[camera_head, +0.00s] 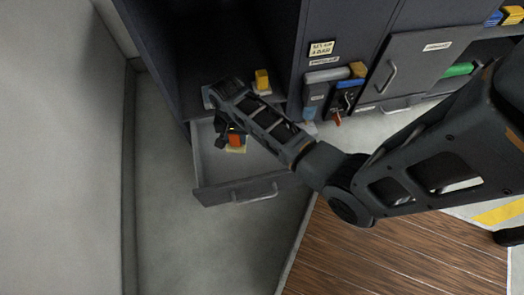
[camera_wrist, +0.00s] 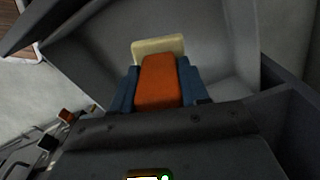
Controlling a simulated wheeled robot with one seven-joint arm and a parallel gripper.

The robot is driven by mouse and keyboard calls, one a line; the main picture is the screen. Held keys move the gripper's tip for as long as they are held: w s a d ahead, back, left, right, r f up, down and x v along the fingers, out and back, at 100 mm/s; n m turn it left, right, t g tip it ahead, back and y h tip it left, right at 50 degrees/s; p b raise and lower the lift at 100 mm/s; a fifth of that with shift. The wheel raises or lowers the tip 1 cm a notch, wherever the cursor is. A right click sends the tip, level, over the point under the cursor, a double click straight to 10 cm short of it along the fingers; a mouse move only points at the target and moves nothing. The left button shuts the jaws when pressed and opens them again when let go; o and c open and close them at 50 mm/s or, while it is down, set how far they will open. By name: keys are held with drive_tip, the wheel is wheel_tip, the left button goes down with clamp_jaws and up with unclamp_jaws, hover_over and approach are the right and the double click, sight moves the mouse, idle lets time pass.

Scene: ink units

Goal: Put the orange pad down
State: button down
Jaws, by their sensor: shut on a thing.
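The orange pad (camera_head: 236,140) is an orange block with a cream end piece. It is in my gripper (camera_head: 232,132), over the inside of an open grey drawer (camera_head: 235,193). In the wrist view the orange pad (camera_wrist: 160,84) sits between the two blue fingers of my gripper (camera_wrist: 159,88), which are shut on its sides. Its cream end points away from the wrist, toward the drawer (camera_wrist: 212,58). I cannot tell whether the cream end touches the drawer floor. My arm hides part of the drawer.
A yellow block on a pale base (camera_head: 262,80) stands on the shelf above the drawer. Cabinet walls rise around the shelf. To the right are a rack with coloured items (camera_head: 335,85) and a closed cabinet door (camera_head: 405,68). The drawer floor beside the pad looks clear.

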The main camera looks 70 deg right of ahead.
drive_tip(key=s+d+f+m+b, duration=0.2)
drive_tip(key=s+f+m, duration=0.35)
drive_tip(key=s, duration=0.25)
drive_tip(key=shift+s+f+b, duration=0.15)
drive_tip(key=shift+f+b, duration=1)
drive_tip(key=shift+f, duration=1.45)
drive_tip(key=shift+s+f+b, duration=0.15)
drive_tip(key=shift+f+b, duration=1)
drive_tip(key=shift+f, duration=1.45)
drive_tip(key=shift+f, duration=0.2)
drive_tip(key=c, duration=0.6)
unclamp_jaws()
drive_tip(key=shift+o, duration=0.2)
drive_tip(key=shift+r, duration=0.1)
wheel_tip(320, 180, up, 12)
drive_tip(key=p, duration=0.5)
drive_tip(key=shift+p, duration=0.4)
